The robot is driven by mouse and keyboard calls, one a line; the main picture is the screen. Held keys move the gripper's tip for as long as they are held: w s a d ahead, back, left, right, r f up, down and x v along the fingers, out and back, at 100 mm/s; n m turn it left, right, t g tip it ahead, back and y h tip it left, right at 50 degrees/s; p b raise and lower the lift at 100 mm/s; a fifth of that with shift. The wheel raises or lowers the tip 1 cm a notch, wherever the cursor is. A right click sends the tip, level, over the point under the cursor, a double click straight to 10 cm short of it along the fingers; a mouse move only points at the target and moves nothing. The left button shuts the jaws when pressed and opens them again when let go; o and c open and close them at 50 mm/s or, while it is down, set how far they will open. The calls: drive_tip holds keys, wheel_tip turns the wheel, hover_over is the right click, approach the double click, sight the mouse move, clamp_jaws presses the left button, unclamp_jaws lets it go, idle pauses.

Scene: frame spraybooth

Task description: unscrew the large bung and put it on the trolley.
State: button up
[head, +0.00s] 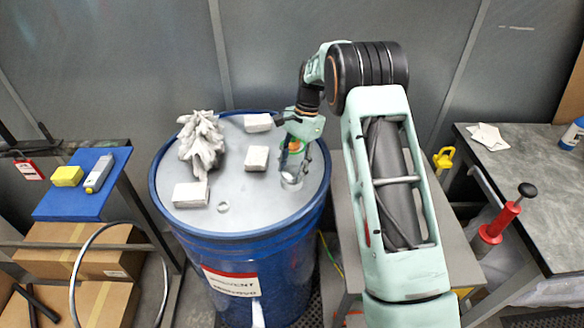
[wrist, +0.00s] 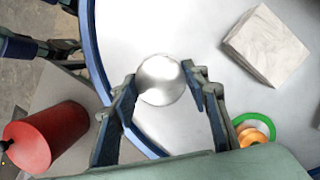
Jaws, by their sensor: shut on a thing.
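The large bung (wrist: 160,80) is a round silver disc between my two fingers in the wrist view. It sits over the pale lid of a blue drum (head: 245,225), towards the lid's right side in the head view. My gripper (head: 292,176) points down at it and is shut on it; the wrist view shows a finger on each side (wrist: 163,88). I cannot tell whether the bung is still seated in its hole. A grey-topped stand (head: 345,225) is beside the drum, partly behind my arm. I cannot tell whether this is the trolley.
White blocks (head: 256,158) and a pale shaggy bundle (head: 201,142) lie on the lid. A green-and-orange ring (wrist: 254,130) is near my right finger. A red cylinder (wrist: 45,138) stands beyond the drum rim. A blue mat (head: 75,205) at left holds a yellow sponge (head: 67,176).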

drive_tip(key=o, duration=0.8)
drive_tip(key=shift+w+d, duration=0.1)
drive_tip(key=shift+d, duration=0.15)
drive_tip(key=shift+c, duration=0.2)
drive_tip(key=shift+a, duration=0.1)
